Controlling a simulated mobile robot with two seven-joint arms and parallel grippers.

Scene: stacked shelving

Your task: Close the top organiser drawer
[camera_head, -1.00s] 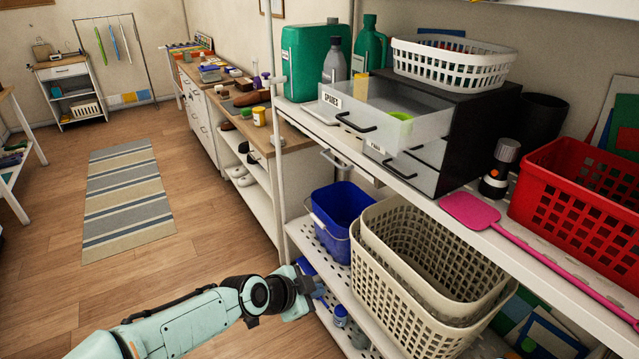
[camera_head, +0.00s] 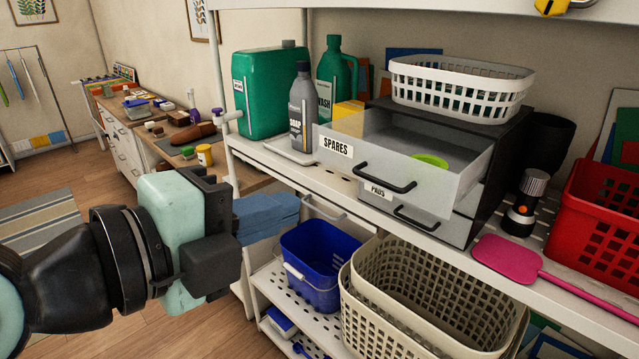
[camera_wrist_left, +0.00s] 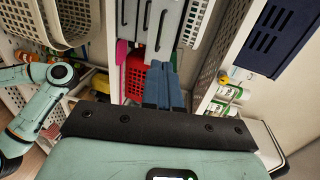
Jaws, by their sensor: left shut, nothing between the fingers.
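The top organiser drawer (camera_head: 440,202), a clear grey box labelled SPARES with a dark handle (camera_head: 385,178), is pulled out well past the drawer below it. A bright green item (camera_head: 430,160) lies inside it. The dark organiser (camera_head: 495,150) stands on the shelf; its lower drawer (camera_head: 440,229), labelled PADS, sits further in. My left gripper (camera_head: 296,206) is shut and empty, its blue fingers pointing right, left of and lower than the drawer front and apart from it. In the left wrist view the fingers (camera_wrist_left: 161,70) are together, with grey drawer fronts (camera_wrist_left: 150,22) beyond.
A grey soap bottle (camera_head: 301,110) and a green canister (camera_head: 268,92) stand left of the drawer. A white basket (camera_head: 460,90) sits on top of the organiser. A black flask (camera_head: 525,205), pink swatter (camera_head: 505,258) and red basket (camera_head: 605,210) are to the right. Bins sit below.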

